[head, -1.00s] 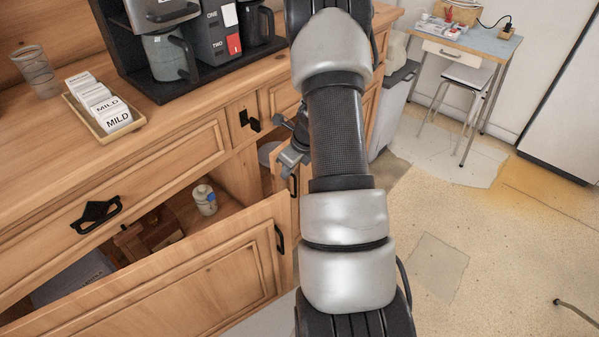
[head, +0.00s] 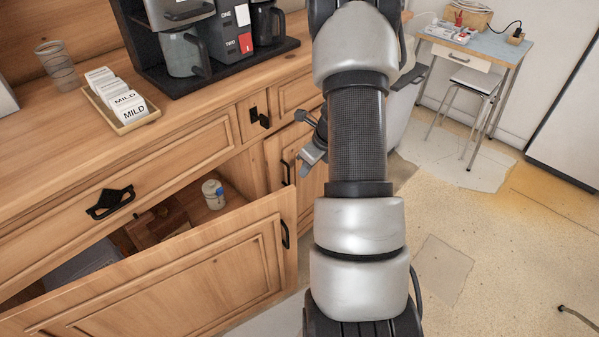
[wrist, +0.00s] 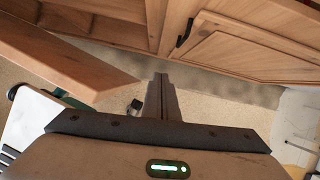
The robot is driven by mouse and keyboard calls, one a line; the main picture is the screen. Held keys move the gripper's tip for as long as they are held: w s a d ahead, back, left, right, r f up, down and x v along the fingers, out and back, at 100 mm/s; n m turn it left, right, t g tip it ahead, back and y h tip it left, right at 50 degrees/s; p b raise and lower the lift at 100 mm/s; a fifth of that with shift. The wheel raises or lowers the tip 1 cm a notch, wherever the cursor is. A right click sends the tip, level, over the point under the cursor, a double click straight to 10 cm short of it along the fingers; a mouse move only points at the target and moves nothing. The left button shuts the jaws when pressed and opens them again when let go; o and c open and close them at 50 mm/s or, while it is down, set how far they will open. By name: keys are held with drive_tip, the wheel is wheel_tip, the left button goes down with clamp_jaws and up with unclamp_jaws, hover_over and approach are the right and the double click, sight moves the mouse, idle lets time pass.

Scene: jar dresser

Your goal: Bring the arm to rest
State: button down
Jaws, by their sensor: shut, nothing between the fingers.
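My arm runs down the middle of the head view and hides much of what lies behind it. My gripper (head: 313,157) shows only partly there, left of the arm in front of the dresser (head: 120,165). In the wrist view its fingers (wrist: 160,97) are together and empty, above the floor. They point toward the dresser front, apart from the right cabinet door (wrist: 250,50). That door also shows in the head view (head: 275,160) and looks shut or nearly so.
The left cabinet door (head: 190,275) stands open, its edge left of my gripper in the wrist view (wrist: 75,62). A small jar (head: 213,195) stands inside. A card tray (head: 120,110) and coffee machine (head: 185,50) are on top. The floor (head: 500,240) at right is mostly clear.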

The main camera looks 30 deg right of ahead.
drive_tip(key=p+v, duration=0.1)
drive_tip(key=v, duration=0.5)
drive_tip(key=shift+r, duration=0.35)
